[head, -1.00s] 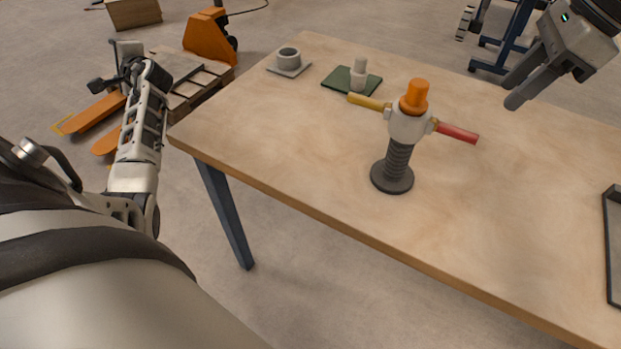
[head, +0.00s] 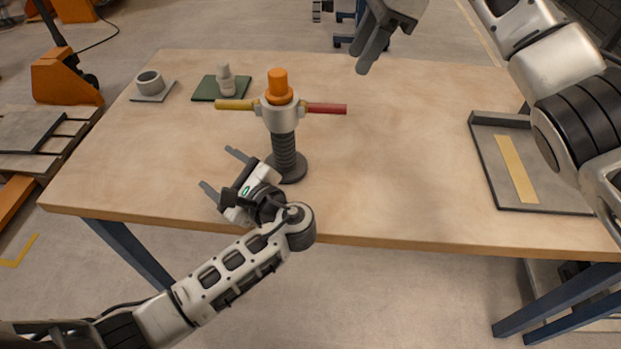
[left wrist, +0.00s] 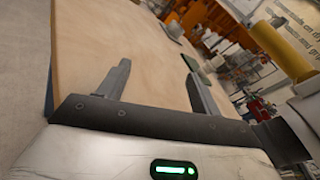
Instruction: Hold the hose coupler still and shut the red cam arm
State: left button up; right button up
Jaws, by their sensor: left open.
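The hose coupler (head: 281,118) is a whitish body on an upright dark ribbed hose (head: 284,150) with a round base on the table. An orange plug (head: 278,84) sits in its top. The red cam arm (head: 327,108) sticks out sideways to the right, the yellow cam arm (head: 236,104) to the left. My left gripper (head: 221,170) is open and empty, low at the table's front edge, left of the hose base and apart from it. In the left wrist view the yellow arm (left wrist: 282,45) shows at the right. My right gripper (head: 359,60) is behind and right of the red arm, apart from it; its jaw gap is unclear.
A green plate (head: 207,92) with a pale fitting and a grey plate (head: 152,97) with a ring lie at the table's back left. A dark-rimmed tray (head: 485,155) with a yellow strip lies at the right. The wooden table between coupler and tray is clear.

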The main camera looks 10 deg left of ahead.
aim_at(278, 124)
pick_arm(q)
jog(key=s+d+m+t, duration=0.1)
jog(key=s+d, duration=0.1)
jog(key=d, duration=0.2)
jog(key=s+d+r+m+t+h, duration=0.1)
jog(key=s+d, duration=0.1)
jog(key=d, duration=0.3)
jog(key=s+d+r+m, duration=0.1)
jog(key=s+d, duration=0.1)
jog(key=d, duration=0.2)
jog(key=shift+s+d+t+h, duration=0.3)
jog(key=shift+s+t+h, duration=0.1)
jog(key=w+d+r+m+t+h, duration=0.2)
jog(key=w+d+r+m, duration=0.15)
jog(key=d+m, duration=0.2)
jog(key=shift+m, duration=0.45)
jog(key=x, duration=1.6)
jog(key=shift+s+a+r, duration=0.1)
jog(key=shift+a+r, duration=0.2)
jog(key=shift+a, duration=0.05)
